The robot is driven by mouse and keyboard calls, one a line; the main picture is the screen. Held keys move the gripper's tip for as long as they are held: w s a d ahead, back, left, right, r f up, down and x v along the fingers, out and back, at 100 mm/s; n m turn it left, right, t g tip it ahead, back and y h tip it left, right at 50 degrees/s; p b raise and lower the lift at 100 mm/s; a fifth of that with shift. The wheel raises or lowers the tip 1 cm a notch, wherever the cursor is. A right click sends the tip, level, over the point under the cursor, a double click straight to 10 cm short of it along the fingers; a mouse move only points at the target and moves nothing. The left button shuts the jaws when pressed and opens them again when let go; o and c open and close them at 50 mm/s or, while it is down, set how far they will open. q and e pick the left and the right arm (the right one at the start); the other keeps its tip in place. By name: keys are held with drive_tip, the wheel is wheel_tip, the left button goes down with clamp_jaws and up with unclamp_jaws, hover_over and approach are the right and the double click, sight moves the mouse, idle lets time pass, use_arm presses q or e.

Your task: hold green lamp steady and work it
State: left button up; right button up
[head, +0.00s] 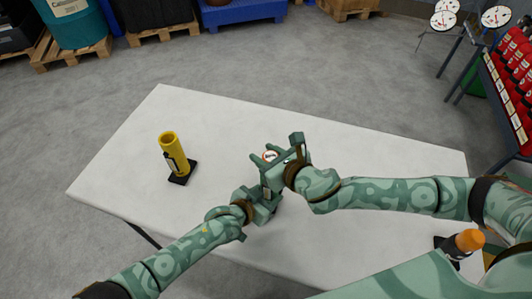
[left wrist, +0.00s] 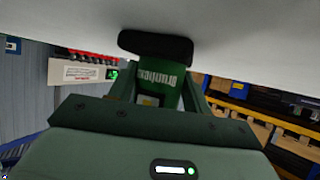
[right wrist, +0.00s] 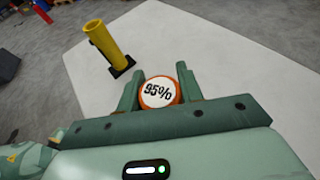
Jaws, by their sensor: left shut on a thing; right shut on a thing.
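The green lamp (left wrist: 163,78) shows in the left wrist view as a green body with pale lettering. Its black base (left wrist: 155,46) is against the white table surface. My left gripper (head: 266,192) is shut on this body, a finger on each side. An orange-rimmed white disc (right wrist: 160,92) marked "95%" is between the fingers of my right gripper (head: 269,158), which is shut on it. The disc also shows in the head view (head: 270,156), above my left gripper. In the head view my grippers hide most of the lamp.
A yellow cylinder (head: 175,153) on a black base stands on the white table (head: 150,120), left of my grippers. A dark bottle-like thing with an orange top (head: 469,240) is at the right. A rack of red items (head: 512,75) stands beyond the right edge.

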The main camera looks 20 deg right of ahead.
drive_tip(key=shift+f, duration=0.55)
drive_tip(key=o, duration=1.1)
drive_tip(key=shift+o, duration=0.2)
drive_tip(key=v, duration=1.2)
use_arm(q)
drive_tip(key=o, duration=0.8)
drive_tip(key=v, duration=1.2)
drive_tip(key=shift+s, duration=0.1)
